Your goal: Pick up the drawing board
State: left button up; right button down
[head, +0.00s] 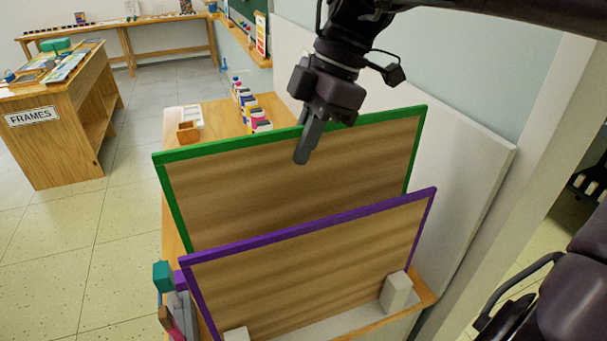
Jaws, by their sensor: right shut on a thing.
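A drawing board with a green frame and brown wood-grain face (290,195) stands upright and slightly slanted over the wooden counter. A second board with a purple frame (310,265) stands in front of it and hides its lower part. My right gripper (305,150) comes down from the top and is shut on the green-framed board's top edge; one finger shows over the front face. Whether the green-framed board's bottom touches the counter is hidden. My left gripper is not in view.
Pale blocks (396,292) stand at the purple-framed board's lower corners. Paint bottles (250,110) and a white tray (190,117) sit on the counter behind. A wall panel (460,160) is close on the right. A table labelled FRAMES (60,150) stands left, with open floor between.

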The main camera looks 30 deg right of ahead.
notch_tip(320, 180, up, 11)
jog(key=shift+r+p, duration=0.1)
jog(key=shift+p, duration=0.65)
jog(key=shift+r+p, duration=2.3)
jog(key=shift+r, duration=0.35)
jog(key=b, duration=0.6)
send_over(303, 195)
notch_tip(303, 195, down, 8)
jog(key=shift+w+d+r, duration=0.1)
jog(key=shift+w+r, duration=0.05)
notch_tip(303, 195, down, 19)
jog(key=shift+r, duration=0.3)
